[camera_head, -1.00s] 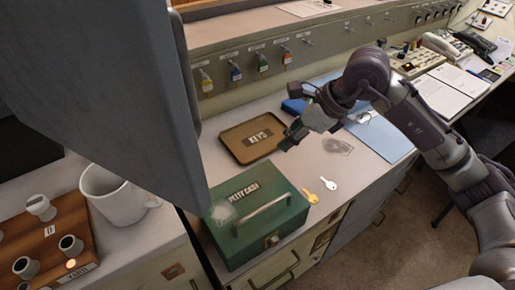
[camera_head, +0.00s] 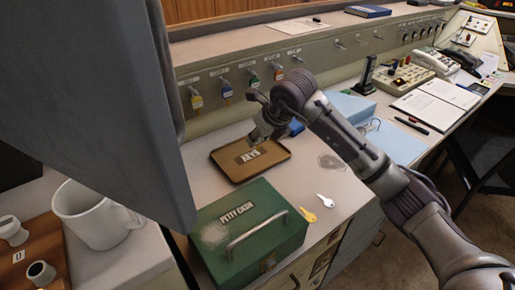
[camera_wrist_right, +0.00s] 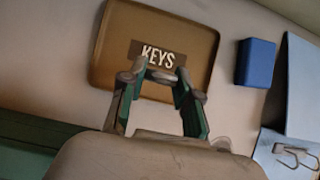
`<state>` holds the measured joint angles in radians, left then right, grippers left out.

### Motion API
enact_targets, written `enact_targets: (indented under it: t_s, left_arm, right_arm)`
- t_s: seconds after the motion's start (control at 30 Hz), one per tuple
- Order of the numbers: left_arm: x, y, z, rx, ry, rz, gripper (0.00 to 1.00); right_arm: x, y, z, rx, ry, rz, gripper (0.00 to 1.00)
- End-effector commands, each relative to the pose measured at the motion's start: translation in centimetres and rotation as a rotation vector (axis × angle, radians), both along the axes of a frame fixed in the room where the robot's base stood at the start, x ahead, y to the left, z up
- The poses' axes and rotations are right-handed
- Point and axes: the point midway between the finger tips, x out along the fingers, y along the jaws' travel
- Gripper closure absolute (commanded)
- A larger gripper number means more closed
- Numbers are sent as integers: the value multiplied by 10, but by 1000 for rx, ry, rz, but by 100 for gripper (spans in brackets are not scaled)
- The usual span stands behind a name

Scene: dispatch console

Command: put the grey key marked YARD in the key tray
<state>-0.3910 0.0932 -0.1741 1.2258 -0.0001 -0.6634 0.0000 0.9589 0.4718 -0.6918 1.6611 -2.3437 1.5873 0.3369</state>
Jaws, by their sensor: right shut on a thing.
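The key tray (camera_head: 272,160) is brown, with a raised rim and a dark KEYS label, and lies on the counter behind the green cash box. It also shows in the right wrist view (camera_wrist_right: 195,40). My right gripper (camera_head: 256,138) is over the tray's far part. In the wrist view its fingertips (camera_wrist_right: 160,73) come together in front of the KEYS label, shut on a small greyish thing, seemingly the grey key; the YARD marking cannot be read. I cannot tell the height over the tray. My left gripper is not in view.
A green petty cash box (camera_head: 290,238), a gold key (camera_head: 308,215) and a silver key (camera_head: 326,201) are in front of the tray. Tagged keys (camera_head: 196,99) hang behind. A blue box (camera_wrist_right: 256,62) is beside the tray. A white mug (camera_head: 95,218) stands left.

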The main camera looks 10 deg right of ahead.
Motion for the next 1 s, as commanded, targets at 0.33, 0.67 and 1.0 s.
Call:
enact_targets:
  t_s: [0.33,0.67,1.0]
  left_arm:
    - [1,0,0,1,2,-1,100]
    - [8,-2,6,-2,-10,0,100]
    - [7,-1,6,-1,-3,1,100]
  right_arm:
    - [7,3,-31,-2,3,1,96]
    - [8,3,-45,-1,-1,0,96]
    - [8,3,-46,-1,-1,0,43]
